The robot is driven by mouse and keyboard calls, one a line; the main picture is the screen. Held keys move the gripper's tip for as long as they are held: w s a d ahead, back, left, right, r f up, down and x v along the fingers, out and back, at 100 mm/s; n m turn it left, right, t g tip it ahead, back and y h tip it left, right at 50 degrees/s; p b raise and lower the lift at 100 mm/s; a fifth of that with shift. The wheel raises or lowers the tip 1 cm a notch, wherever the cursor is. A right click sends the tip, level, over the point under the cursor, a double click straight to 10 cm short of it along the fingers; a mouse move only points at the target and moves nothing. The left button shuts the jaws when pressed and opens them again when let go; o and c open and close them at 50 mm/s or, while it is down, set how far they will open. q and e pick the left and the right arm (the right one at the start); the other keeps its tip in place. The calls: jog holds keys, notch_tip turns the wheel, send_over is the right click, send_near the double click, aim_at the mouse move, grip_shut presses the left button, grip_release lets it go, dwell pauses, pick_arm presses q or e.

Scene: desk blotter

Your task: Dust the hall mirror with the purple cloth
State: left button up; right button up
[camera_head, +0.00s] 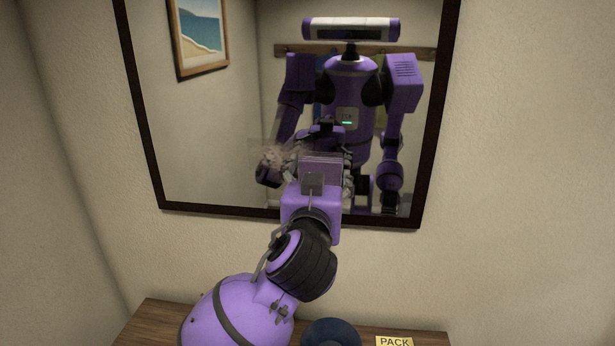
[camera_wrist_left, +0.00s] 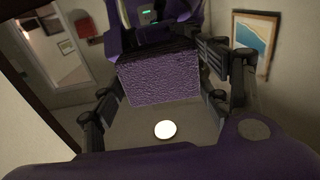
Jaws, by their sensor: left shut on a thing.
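The hall mirror (camera_head: 215,130), with a dark frame, hangs on the wall and reflects my body. A pale dusty smear (camera_head: 272,152) shows on the glass left of my gripper. My left gripper (camera_head: 322,172) is in front of the mirror's lower middle, shut on the folded purple cloth (camera_head: 325,163). In the left wrist view the cloth (camera_wrist_left: 160,82) spans between the two fingers of the left gripper (camera_wrist_left: 160,98). I cannot tell whether the cloth touches the glass. My right gripper is not directly in view; my right arm shows only in the reflection.
Below the mirror is a wooden tabletop (camera_head: 155,318) with a dark blue round object (camera_head: 330,333) and a yellow note (camera_head: 394,341) reading PACK. A framed beach picture (camera_head: 201,32) and a hook rail (camera_head: 415,53) appear in the reflection. The wall right of the mirror is bare.

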aim_at(257, 162)
pick_arm(q)
jog(key=shift+d, duration=0.3)
jog(key=shift+w+a, duration=0.15)
jog(key=shift+a, duration=3.4)
jog(key=shift+w+a, duration=0.1)
jog(key=shift+a, duration=3.4)
jog(key=shift+r, duration=0.55)
jog(key=shift+s+d, duration=0.15)
jog(key=shift+d, duration=3.4)
jog(key=shift+s+d, duration=0.1)
jog(key=shift+d, duration=3.45)
jog(key=shift+w+a, duration=0.15)
jog(key=shift+a, duration=3.4)
jog(key=shift+w+a, duration=0.15)
jog(key=shift+a, duration=3.35)
jog(key=shift+s, duration=0.1)
